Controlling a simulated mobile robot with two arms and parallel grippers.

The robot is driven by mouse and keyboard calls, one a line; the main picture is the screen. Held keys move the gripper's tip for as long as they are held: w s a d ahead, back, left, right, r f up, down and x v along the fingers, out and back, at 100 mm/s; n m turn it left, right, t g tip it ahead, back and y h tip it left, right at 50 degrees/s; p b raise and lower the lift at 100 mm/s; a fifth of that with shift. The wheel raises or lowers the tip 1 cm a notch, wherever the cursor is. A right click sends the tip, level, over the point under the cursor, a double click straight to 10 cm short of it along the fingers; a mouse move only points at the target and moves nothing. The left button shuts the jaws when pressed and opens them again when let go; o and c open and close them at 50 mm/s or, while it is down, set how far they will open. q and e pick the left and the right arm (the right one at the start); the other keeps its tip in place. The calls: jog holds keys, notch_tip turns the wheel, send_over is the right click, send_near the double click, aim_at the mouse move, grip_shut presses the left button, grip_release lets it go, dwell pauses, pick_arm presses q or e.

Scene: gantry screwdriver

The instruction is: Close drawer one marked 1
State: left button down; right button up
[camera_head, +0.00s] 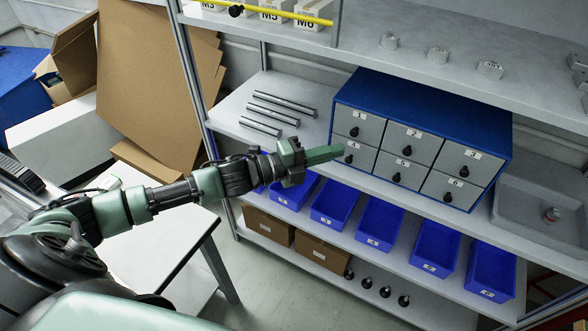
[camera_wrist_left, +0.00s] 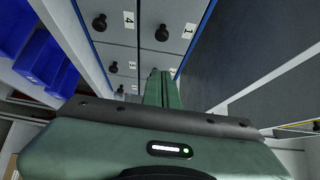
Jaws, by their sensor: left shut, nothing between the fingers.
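The blue cabinet (camera_head: 435,96) stands on the middle shelf with two rows of grey drawers. Drawer one (camera_head: 371,125), marked 1, is at the top left with a black knob; its front looks about level with its neighbours. In the left wrist view, drawer one (camera_wrist_left: 178,48) shows its knob and label beyond the fingers. My left gripper (camera_head: 342,151) is shut and empty, its fingertips in front of the cabinet's left side, low near drawers one and four. I cannot tell whether they touch. In the wrist view the fingers (camera_wrist_left: 162,74) are together. My right gripper is not in view.
Several metal rods (camera_head: 283,104) lie on the shelf left of the cabinet. Blue bins (camera_head: 380,222) line the shelf below. A grey tray (camera_head: 545,190) sits right of the cabinet. An upper shelf (camera_head: 450,60) overhangs behind, and a white table (camera_head: 165,250) stands below my left arm.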

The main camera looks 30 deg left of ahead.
pick_arm(q)
jog(key=b+v, duration=0.2)
jog(key=v, duration=0.6)
jog(key=s+d+f+n+y, duration=0.2)
jog(key=s+f+n+y, duration=0.2)
jog(key=f+n+y, duration=0.65)
jog(key=s+f+n+g+y, duration=0.1)
jog(key=s+f+n+g, duration=0.35)
jog(key=s+n, duration=0.4)
jog(key=s+f+n+g+y, duration=0.1)
jog(key=s+f+n+g, duration=0.35)
jog(key=s, duration=0.65)
notch_tip(320, 180, down, 27)
jog(key=s+g, duration=0.2)
jog(key=s+a+f+g, duration=0.1)
jog(key=s+a+f, duration=0.2)
jog(key=s+f, duration=1.2)
jog(key=shift+s, duration=0.7)
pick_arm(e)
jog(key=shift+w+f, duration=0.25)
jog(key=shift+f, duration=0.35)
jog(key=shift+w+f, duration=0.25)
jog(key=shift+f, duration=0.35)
